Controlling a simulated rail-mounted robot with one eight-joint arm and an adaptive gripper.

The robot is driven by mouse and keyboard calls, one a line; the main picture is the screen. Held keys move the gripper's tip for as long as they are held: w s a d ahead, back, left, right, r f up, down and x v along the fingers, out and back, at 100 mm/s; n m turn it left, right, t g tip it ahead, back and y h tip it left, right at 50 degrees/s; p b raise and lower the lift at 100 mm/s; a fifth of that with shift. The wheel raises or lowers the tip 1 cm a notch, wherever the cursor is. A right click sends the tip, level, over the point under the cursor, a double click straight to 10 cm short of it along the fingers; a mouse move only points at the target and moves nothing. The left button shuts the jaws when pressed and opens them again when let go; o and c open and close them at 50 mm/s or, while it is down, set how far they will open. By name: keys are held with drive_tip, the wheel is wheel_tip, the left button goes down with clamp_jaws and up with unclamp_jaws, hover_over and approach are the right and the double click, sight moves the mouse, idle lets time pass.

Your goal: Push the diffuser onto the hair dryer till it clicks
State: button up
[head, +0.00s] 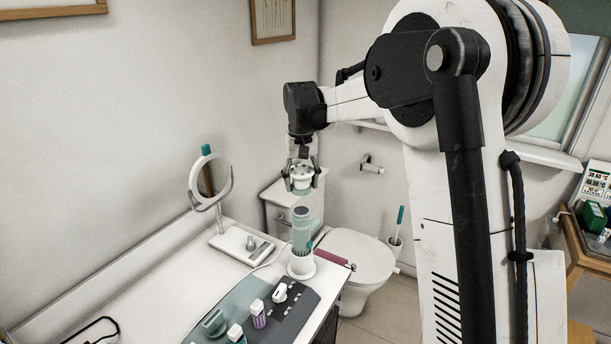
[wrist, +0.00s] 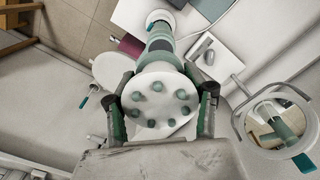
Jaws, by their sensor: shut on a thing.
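The teal hair dryer (head: 302,232) stands upright on the vanity, below the diffuser. In the head view a gap shows between them. In the wrist view the diffuser partly hides the hair dryer (wrist: 160,42).
A white round base (head: 301,266) holds the hair dryer at the vanity's right end. A round mirror (head: 209,178) stands on a white tray (head: 238,244) to the left. A toilet (head: 358,257) is beyond.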

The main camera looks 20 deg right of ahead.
sight(301, 210)
drive_tip(key=shift+s+a, duration=0.1)
idle(0.3)
drive_tip(key=shift+f+b, duration=2)
drive_tip(key=shift+f, duration=0.8)
drive_tip(key=shift+f+b, duration=1.3)
drive_tip(key=shift+f, duration=0.05)
drive_tip(key=o, duration=1.1)
drive_tip(key=o, duration=0.6)
drive_tip(key=shift+c, duration=0.2)
drive_tip(key=shift+r, duration=0.1)
